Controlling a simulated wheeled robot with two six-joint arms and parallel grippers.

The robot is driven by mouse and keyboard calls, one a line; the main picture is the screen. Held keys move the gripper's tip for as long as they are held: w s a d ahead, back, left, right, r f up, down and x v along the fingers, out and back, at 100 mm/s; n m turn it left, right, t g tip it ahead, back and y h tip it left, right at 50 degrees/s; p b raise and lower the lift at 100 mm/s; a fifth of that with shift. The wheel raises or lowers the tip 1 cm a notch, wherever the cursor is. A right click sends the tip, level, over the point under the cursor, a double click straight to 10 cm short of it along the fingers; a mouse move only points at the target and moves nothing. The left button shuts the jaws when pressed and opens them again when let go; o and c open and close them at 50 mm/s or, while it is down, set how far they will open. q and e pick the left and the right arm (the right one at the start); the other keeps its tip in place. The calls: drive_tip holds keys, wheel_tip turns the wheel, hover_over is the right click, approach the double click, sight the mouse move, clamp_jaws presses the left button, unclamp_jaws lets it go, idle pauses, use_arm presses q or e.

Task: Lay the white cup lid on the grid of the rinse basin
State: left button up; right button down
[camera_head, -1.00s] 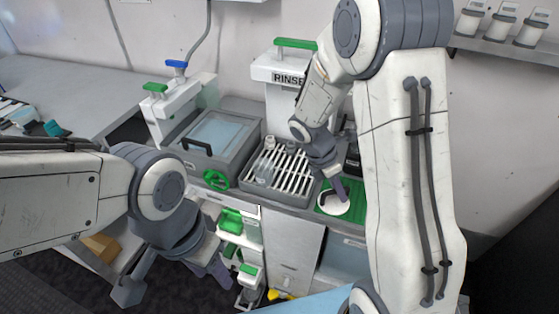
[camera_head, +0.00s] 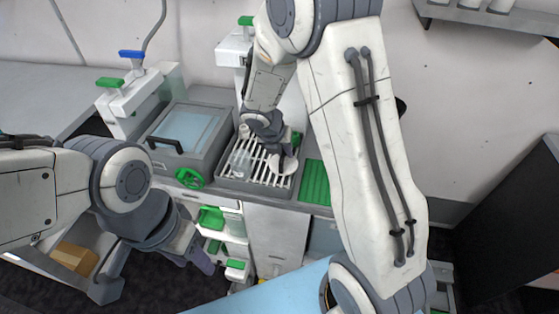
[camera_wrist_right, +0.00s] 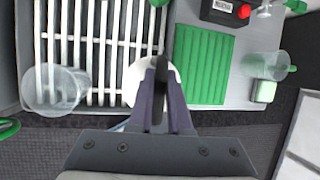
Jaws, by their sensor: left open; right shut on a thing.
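My right gripper (camera_head: 279,152) is shut on the white cup lid (camera_head: 284,165), a small round disc. The lid is over the right part of the slatted grid (camera_head: 262,176) of the rinse basin. In the right wrist view the lid (camera_wrist_right: 132,80) sits behind the fingers (camera_wrist_right: 160,68), which partly hide it, and overlaps the grid's right edge (camera_wrist_right: 98,40). I cannot tell whether it touches the grid. My left gripper (camera_head: 155,274) is open and empty, low at the left in front of the counter.
A clear cup (camera_head: 240,162) stands on the grid's left part; it also shows in the right wrist view (camera_wrist_right: 58,90). A green ribbed mat (camera_head: 315,183) lies bare right of the basin. A lidded grey basin (camera_head: 186,138) with a green knob (camera_head: 190,178) is at left.

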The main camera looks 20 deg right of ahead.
sight(278, 160)
drive_tip(key=shift+w+a+f, duration=0.4)
drive_tip(key=shift+w+f, duration=0.1)
drive_tip(key=shift+w, duration=0.15)
drive_tip(key=shift+f+b, duration=0.45)
drive_tip(key=shift+f, duration=1.55)
drive_tip(key=shift+f, duration=0.1)
drive_tip(key=c, duration=0.9)
unclamp_jaws()
drive_tip(key=shift+o, duration=0.2)
